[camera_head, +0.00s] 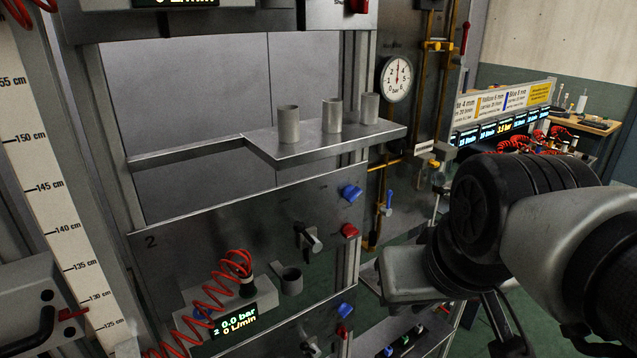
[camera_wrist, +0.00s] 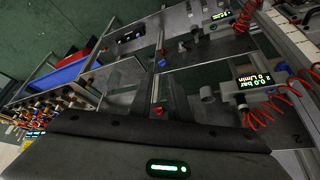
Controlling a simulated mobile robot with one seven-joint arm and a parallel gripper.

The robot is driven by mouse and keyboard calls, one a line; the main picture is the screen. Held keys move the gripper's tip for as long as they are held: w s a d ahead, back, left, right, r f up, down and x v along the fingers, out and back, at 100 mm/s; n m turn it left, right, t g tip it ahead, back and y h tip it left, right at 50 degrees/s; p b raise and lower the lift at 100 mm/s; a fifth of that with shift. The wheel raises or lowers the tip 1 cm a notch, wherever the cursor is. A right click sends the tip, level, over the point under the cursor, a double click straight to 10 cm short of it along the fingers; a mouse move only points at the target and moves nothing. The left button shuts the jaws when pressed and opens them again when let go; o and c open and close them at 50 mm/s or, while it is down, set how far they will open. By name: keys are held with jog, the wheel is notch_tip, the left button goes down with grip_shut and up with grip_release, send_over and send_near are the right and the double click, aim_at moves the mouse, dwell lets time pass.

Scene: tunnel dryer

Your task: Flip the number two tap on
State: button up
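The number two tap (camera_head: 309,238) is a small valve with a dark and pale lever on the grey metal panel marked 2 (camera_head: 235,222). Its lever slants down to the right. My arm is at the right of the head view, apart from the panel.
A shelf (camera_head: 325,140) with three metal cups juts out above the panel. A blue knob (camera_head: 350,192) and a red knob (camera_head: 349,230) sit right of the tap. A grey cup-like fitting (camera_head: 291,280) and a red coiled hose (camera_head: 205,290) are below it.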

jog(key=w+n+y+b, duration=0.1)
jog(key=w+b, duration=0.4)
jog(key=w, duration=0.2)
jog(key=w+r+n+y+b, duration=0.1)
jog(key=w+b, duration=0.2)
jog(key=w, duration=0.1)
jog(key=shift+w+d+n+t+y+b, duration=0.1)
jog(key=shift+w+n+t+y+b, duration=0.05)
jog(key=shift+n+t+y+b, duration=0.15)
grip_shut()
jog(key=w+d+r+n+y+b, duration=0.1)
jog(key=w+b, duration=0.1)
jog(key=w, duration=0.3)
jog(key=w+d+r+n+t+b, duration=0.1)
jog(key=w+d+n+b, duration=0.1)
jog(key=w, duration=0.4)
jog(key=shift+w+r+n+t+y+b, duration=0.3)
jog(key=shift+r+y+b, duration=0.1)
jog(key=shift+b, duration=0.45)
jog(key=shift+f, duration=0.1)
jog(key=b, duration=0.1)
send_over(353, 227)
jog(key=s+d, duration=0.2)
jog(key=s, duration=0.1)
notch_tip(353, 227, down, 7)
notch_tip(353, 227, down, 3)
jog(key=shift+w+a+r+b, duration=0.1)
jog(key=shift+w+r+b, duration=0.05)
jog(key=shift+b, duration=0.3)
jog(key=shift+f, duration=0.65)
